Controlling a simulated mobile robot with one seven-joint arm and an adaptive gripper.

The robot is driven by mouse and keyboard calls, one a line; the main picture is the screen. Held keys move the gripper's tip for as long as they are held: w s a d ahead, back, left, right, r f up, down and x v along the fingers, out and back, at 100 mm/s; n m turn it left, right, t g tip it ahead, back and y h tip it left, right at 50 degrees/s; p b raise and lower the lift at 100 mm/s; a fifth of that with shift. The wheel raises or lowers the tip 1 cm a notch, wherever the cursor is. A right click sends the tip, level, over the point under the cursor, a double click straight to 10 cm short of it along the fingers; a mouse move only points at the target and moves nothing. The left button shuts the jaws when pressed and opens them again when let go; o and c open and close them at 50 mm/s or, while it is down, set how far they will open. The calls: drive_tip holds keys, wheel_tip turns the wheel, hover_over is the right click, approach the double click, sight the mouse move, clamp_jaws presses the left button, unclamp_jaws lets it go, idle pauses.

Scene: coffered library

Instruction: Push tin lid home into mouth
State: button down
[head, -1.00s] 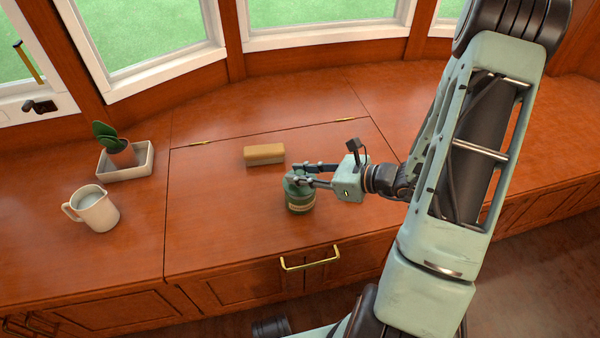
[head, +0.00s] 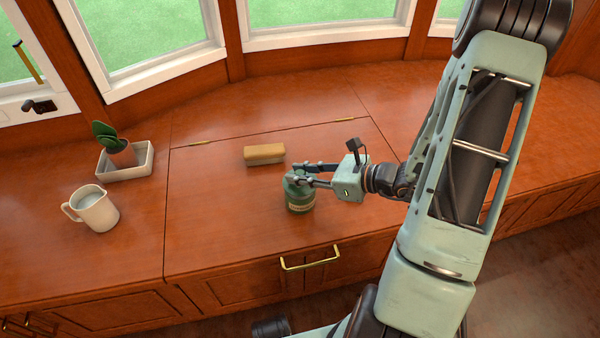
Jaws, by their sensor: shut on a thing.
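A green tin (head: 300,201) with a pale label band stands upright on the wooden window seat. My gripper (head: 297,176) reaches in from the right, level with the tin's top, its fingers shut on the lid. The fingers hide most of the lid and the tin's mouth. I cannot tell how deep the lid sits in the mouth.
A wooden block-shaped brush (head: 264,154) lies behind the tin. A white jug (head: 93,209) and a potted plant (head: 121,152) in a white tray (head: 141,171) stand at the left. A brass handle (head: 309,259) is on the front edge. The wood left of the tin is clear.

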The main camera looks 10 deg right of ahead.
drive_tip(key=shift+f+b, duration=0.85)
drive_tip(key=shift+f, duration=0.15)
drive_tip(key=c, duration=1.7)
unclamp_jaws()
drive_tip(key=shift+o, duration=0.2)
drive_tip(key=v, duration=1.2)
drive_tip(key=shift+r, duration=0.1)
